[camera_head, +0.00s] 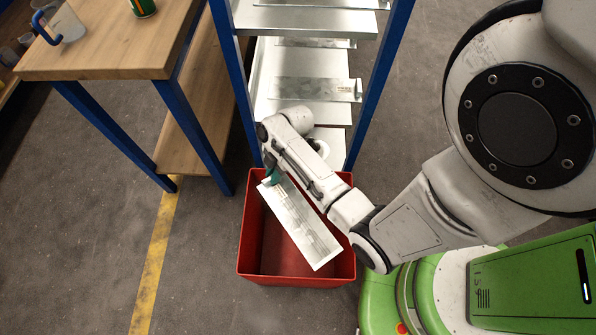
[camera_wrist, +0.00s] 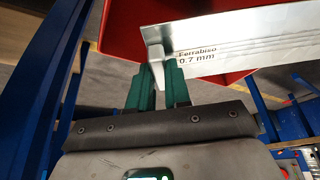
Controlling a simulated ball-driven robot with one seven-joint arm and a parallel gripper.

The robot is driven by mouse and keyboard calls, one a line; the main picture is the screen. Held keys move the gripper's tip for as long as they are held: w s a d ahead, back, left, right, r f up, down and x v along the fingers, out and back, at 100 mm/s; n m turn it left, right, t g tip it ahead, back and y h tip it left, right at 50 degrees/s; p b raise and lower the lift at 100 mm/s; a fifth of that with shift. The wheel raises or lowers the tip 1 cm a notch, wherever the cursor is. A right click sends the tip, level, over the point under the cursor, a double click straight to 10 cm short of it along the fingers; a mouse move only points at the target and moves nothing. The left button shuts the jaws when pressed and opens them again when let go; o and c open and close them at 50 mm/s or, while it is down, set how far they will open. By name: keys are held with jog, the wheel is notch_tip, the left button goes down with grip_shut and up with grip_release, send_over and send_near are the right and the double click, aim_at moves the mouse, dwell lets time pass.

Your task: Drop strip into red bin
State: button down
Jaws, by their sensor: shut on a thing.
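The strip (camera_head: 300,224) is a flat, shiny metal piece. It hangs tilted over the opening of the red bin (camera_head: 262,279), with its lower end near the bin's front right. My gripper (camera_head: 272,177) is shut on the strip's upper end, above the back of the bin. In the wrist view the green fingers of my gripper (camera_wrist: 160,80) pinch a corner of the strip (camera_wrist: 245,45), which bears the print "Ferrabiso 0.7 mm". The red bin (camera_wrist: 125,30) shows behind it.
A blue-framed rack (camera_head: 232,70) with metal sheets on its shelves stands right behind the bin. The floor left of the bin is clear, with a yellow line (camera_head: 155,255).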

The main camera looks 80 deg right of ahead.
notch_tip(320, 180, down, 6)
jog(key=b, duration=0.5)
jog(key=shift+r, duration=0.2)
jog(key=c, duration=1)
grip_release()
jog(key=p+v, duration=0.1)
jog(key=v, duration=0.9)
jog(key=shift+r+p, duration=0.4)
jog(key=shift+d, duration=0.1)
